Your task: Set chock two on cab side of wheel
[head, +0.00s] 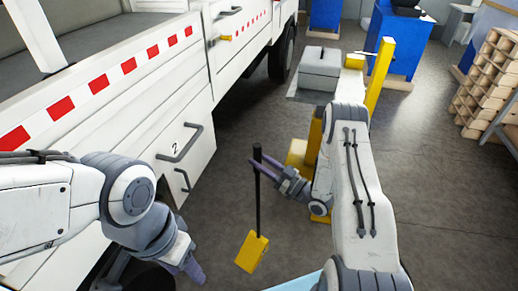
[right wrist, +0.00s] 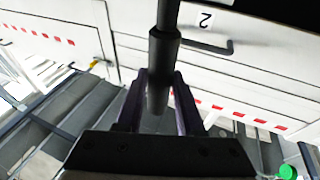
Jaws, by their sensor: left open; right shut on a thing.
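The yellow chock (head: 252,252) hangs at the lower end of a black handle (head: 258,205). My right gripper (head: 262,170) is shut on the handle near its top, and the chock hangs beside the white truck. In the right wrist view the handle (right wrist: 164,50) passes between the fingers of that gripper (right wrist: 160,92). My left gripper (head: 192,268) is open and empty, low beside the truck's side. A dark wheel (head: 148,278) shows partly under the truck behind my left arm. Another wheel (head: 283,52) stands farther along the truck.
The truck side (head: 160,110) with a door marked 2 and grey handles (head: 180,143) borders the left. A grey box (head: 320,68) on a stand and a yellow post (head: 380,78) stand beyond my right arm. Grey floor (head: 450,200) is clear at right.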

